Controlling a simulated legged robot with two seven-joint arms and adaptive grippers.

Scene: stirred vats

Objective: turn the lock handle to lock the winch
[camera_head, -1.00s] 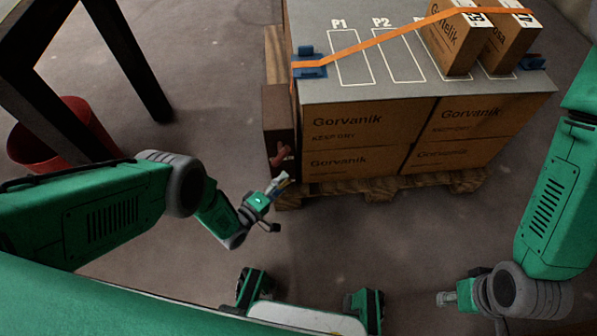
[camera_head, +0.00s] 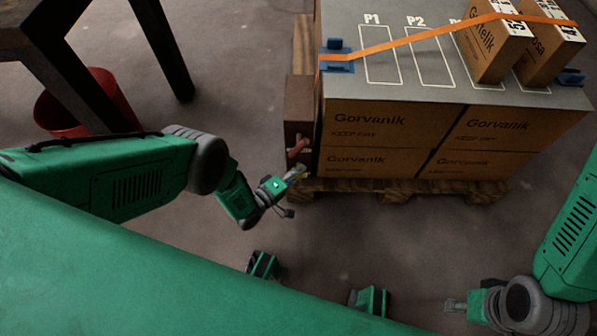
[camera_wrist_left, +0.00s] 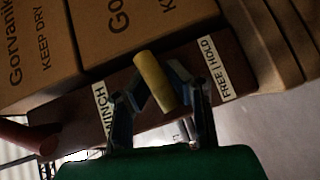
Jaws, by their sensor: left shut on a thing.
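The winch is a brown box (camera_head: 300,112) on the left side of the strapped load, with a reddish crank (camera_head: 299,147) on its front. The left wrist view shows its brown face (camera_wrist_left: 75,112) with a WINCH label and a FREE | HOLD label (camera_wrist_left: 217,75). The lock handle (camera_wrist_left: 152,78) is a short yellowish bar, tilted, between those two labels. My left gripper (camera_wrist_left: 160,88) is shut on it, one finger on each side; in the head view this gripper (camera_head: 294,174) is just below the box and hides the handle. My right gripper (camera_head: 455,306) hangs low at the right, away from the load; its fingers are too small to read.
Cartons (camera_head: 375,125) under a grey top (camera_head: 350,85) stand on a wooden pallet (camera_head: 400,190), with an orange strap (camera_head: 430,35) across. A dark table leg (camera_head: 165,50) and a red bin (camera_head: 115,105) are at the left. Open floor lies before the pallet.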

